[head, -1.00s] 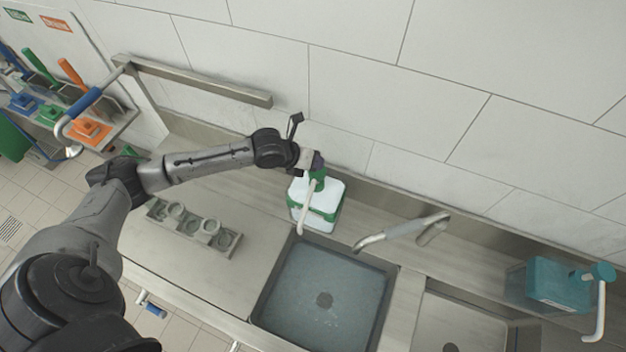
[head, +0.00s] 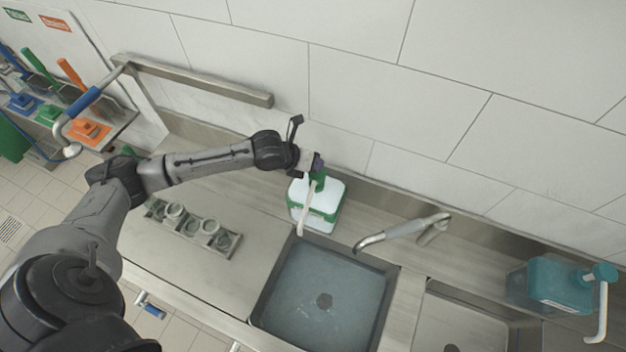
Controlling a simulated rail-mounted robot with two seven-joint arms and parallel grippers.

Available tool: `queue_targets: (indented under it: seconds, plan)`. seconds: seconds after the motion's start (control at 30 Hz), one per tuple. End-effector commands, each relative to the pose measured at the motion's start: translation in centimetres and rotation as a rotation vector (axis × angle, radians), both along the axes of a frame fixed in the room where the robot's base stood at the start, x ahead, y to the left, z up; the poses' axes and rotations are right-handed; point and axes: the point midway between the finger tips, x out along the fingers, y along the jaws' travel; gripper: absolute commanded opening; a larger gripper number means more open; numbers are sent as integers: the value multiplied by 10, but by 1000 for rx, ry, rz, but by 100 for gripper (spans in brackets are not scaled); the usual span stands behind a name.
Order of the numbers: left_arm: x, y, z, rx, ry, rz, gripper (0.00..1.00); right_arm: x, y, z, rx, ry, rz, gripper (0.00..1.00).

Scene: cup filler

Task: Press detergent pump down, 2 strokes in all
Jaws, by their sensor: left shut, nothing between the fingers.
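The detergent bottle (head: 330,193) is white with a green label. It stands upright on the counter behind the left sink basin. Its green pump head (head: 317,181) carries a long pale spout (head: 307,210) that points toward the basin. My left gripper (head: 318,163) is shut and empty, at the top of the pump head. It looks to be touching the pump, but the fingertips are small and partly hidden, so contact is not certain. My right gripper is not in view.
A water-filled basin (head: 284,265) lies in front of the bottle, with a faucet (head: 400,231) to the right. A teal pump bottle (head: 556,282) stands far right. A metal rack of cups (head: 192,228) sits left on the counter. The tiled wall (head: 350,75) is close behind.

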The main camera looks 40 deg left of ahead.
Motion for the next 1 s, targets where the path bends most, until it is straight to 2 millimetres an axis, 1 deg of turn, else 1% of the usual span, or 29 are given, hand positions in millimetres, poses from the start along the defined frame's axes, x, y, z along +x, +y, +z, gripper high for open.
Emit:
queue_targets:
  seconds: [0.63, 0.77, 1.0]
  plan:
    - [-1, 0, -7, 1, 5, 0, 0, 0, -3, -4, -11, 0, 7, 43]
    - [-1, 0, -6, 1, 5, 0, 0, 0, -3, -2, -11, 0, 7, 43]
    - [-1, 0, 5, 1, 5, 0, 0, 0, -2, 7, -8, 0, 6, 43]
